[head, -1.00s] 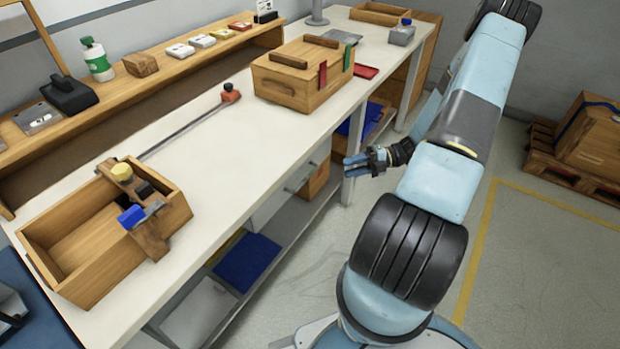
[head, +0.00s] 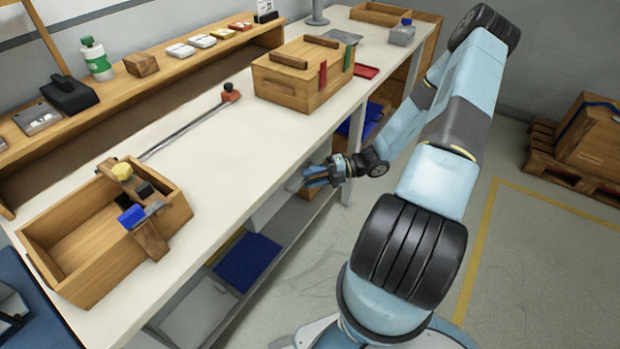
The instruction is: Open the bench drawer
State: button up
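The bench drawer (head: 268,208) has a pale grey front just under the white bench top, on the bench's long front side. Its bar handle is now mostly hidden behind my gripper. My gripper (head: 308,176) is at the drawer's right part, with its blue fingers pointing left toward the handle. The fingers look spread with a small gap between them. I cannot tell whether they touch or surround the handle. The drawer looks closed, its front in line under the bench edge.
The bench top (head: 235,150) holds an open wooden box (head: 65,225) with a clamp, a lidded wooden chest (head: 300,80) and a long bar clamp (head: 185,130). Blue bins (head: 247,262) sit on the lower shelf. A crate on a pallet (head: 595,135) stands right; the floor between is clear.

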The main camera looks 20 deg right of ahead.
jog(key=shift+a, duration=0.15)
grip_shut()
dwell(0.4)
